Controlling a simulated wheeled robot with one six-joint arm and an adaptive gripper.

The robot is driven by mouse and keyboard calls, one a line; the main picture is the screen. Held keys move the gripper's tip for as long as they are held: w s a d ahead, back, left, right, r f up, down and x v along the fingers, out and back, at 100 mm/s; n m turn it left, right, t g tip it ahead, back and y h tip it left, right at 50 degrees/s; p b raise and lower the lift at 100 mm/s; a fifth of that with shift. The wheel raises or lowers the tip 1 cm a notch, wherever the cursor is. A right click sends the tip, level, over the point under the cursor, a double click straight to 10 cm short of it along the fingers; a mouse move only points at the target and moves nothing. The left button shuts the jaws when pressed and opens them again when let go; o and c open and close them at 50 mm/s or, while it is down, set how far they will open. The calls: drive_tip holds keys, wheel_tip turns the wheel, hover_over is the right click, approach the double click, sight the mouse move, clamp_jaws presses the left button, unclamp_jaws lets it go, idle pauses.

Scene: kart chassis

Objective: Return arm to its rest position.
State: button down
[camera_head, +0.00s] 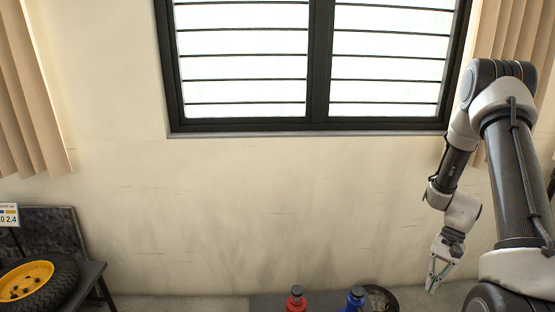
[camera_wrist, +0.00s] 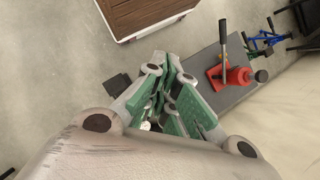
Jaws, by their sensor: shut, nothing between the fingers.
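My arm (camera_head: 510,160) is on the right of the head view, bent at the top with its forearm hanging down. My gripper (camera_head: 432,288) points downward in front of the wall, above the floor edge and to the right of a dark round container. In the wrist view my gripper (camera_wrist: 168,62) shows its green-padded fingers close together, with nothing held between them.
Red (camera_head: 296,300) and blue (camera_head: 356,298) capped things stand low by the wall, beside the round container (camera_head: 382,299). A yellow-rimmed wheel (camera_head: 25,281) rests on a dark stand (camera_head: 60,232). The wrist view shows a brown-topped cart (camera_wrist: 138,14) and a red jack-like tool (camera_wrist: 236,76).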

drive_tip(key=s+a+r+n+t+h, duration=0.1)
drive_tip(key=s+r, duration=0.4)
drive_tip(key=r, duration=0.7)
drive_tip(key=s+a+r+n+t+h, duration=0.2)
drive_tip(key=s+a+r+n+t, duration=0.2)
drive_tip(key=r, duration=0.8)
drive_tip(key=s+a+r+n+t+h, duration=0.1)
drive_tip(key=s+a+r+n+t, duration=0.2)
drive_tip(key=r, duration=1)
drive_tip(key=s, duration=0.3)
drive_tip(key=shift+a, duration=0.3)
drive_tip(key=shift+s+a+r, duration=0.1)
